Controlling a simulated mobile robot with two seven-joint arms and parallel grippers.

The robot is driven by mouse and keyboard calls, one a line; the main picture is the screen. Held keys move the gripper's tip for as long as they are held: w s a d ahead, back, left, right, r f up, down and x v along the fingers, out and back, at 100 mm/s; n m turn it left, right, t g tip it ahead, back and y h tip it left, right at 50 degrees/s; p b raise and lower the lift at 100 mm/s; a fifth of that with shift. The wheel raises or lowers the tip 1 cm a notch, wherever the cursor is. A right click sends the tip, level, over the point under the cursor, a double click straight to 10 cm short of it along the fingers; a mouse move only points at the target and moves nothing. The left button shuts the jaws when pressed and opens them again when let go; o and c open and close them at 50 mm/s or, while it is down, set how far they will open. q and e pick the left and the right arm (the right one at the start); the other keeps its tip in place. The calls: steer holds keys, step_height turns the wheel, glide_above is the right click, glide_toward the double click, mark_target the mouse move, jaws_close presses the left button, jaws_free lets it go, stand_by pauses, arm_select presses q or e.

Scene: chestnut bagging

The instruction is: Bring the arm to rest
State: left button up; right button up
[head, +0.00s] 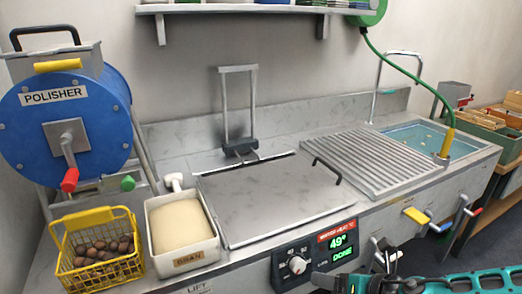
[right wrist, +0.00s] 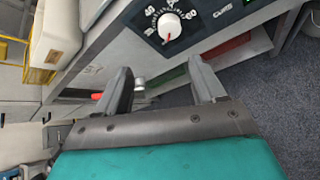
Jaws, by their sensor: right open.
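My right arm, teal and dark grey, comes in at the bottom right of the head view. In the right wrist view the gripper (right wrist: 160,82) shows two grey fingers spread apart. No object is held between them. The panel's dial (right wrist: 169,27) shows beyond the fingers. My left gripper is in neither view.
A yellow basket of chestnuts (head: 65,233) and a bran tub (head: 154,219) stand at the counter's left front. The blue polisher (head: 65,122) is behind them. The flat lid (head: 270,196) is clear. Levers, including a yellow handle (head: 416,215), project from the front at right.

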steer(key=s+a+r+m+y, duration=0.1)
steer(key=s+a+m+y, duration=0.15)
steer(key=a+m, duration=0.55)
steer(key=s+a+r+m+y, duration=0.15)
steer(key=s+a+m, duration=0.25)
steer(key=a, duration=0.8)
steer(key=s+d+f+m+h, duration=0.4)
steer(key=d+m, duration=0.4)
steer(key=m, duration=0.2)
steer(key=s+d+f+m+t+h, duration=0.1)
steer(key=s+d+f+m+h, duration=0.3)
steer(key=d+f+m, duration=0.3)
steer(key=d+m, duration=0.2)
steer(key=m, duration=0.2)
steer(key=shift+s+d+f+t, duration=0.2)
steer(key=shift+d+f+t, duration=0.1)
steer(key=shift+c, duration=0.3)
